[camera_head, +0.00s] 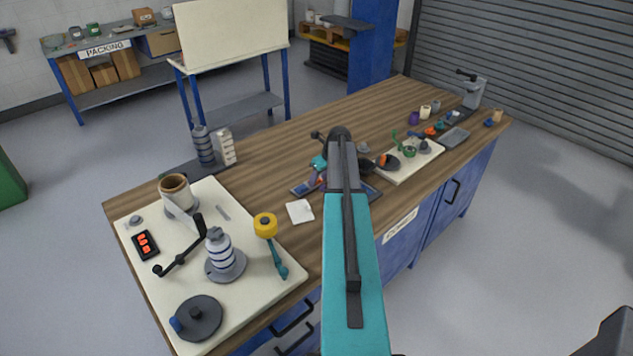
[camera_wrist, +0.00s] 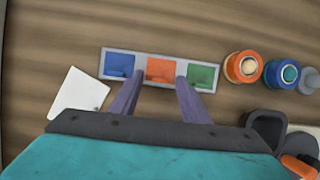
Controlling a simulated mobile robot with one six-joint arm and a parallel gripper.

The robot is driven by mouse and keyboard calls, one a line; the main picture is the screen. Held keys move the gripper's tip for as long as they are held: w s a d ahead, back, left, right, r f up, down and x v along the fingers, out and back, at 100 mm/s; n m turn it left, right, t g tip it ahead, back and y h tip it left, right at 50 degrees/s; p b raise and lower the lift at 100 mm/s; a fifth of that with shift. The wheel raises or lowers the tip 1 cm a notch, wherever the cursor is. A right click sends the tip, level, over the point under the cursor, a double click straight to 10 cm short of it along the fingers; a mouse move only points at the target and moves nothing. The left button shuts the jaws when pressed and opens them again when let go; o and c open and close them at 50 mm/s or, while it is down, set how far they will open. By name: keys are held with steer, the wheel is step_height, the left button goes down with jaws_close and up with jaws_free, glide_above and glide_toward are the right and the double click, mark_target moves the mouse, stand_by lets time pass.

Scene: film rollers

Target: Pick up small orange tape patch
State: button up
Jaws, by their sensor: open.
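The small orange tape patch (camera_wrist: 160,69) lies in the middle of a pale grey strip holder (camera_wrist: 211,60) in the wrist view. A blue patch (camera_wrist: 119,65) is on its left and a green patch (camera_wrist: 201,76) on its right. My gripper (camera_wrist: 160,77) is open, with its two purple-grey fingers apart. The fingertips appear at the left and right sides of the orange patch, with nothing between them but the view of it. I cannot tell the height of the fingertips above the holder. In the head view my arm hides most of this spot.
A white square sheet (camera_wrist: 79,94) lies left of the holder. An orange spool (camera_wrist: 243,67) and a blue spool (camera_wrist: 281,74) stand to its right. A dark tray (camera_wrist: 268,126) is at the lower right. Bare wood lies beyond the holder. A white board (camera_head: 150,300) with rollers is left in the head view.

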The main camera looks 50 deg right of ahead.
steer(key=c, duration=0.9)
steer(key=shift+r, duration=0.15)
step_height(320, 180, up, 10)
steer(key=b, duration=0.3)
stand_by(0.4)
stand_by(0.4)
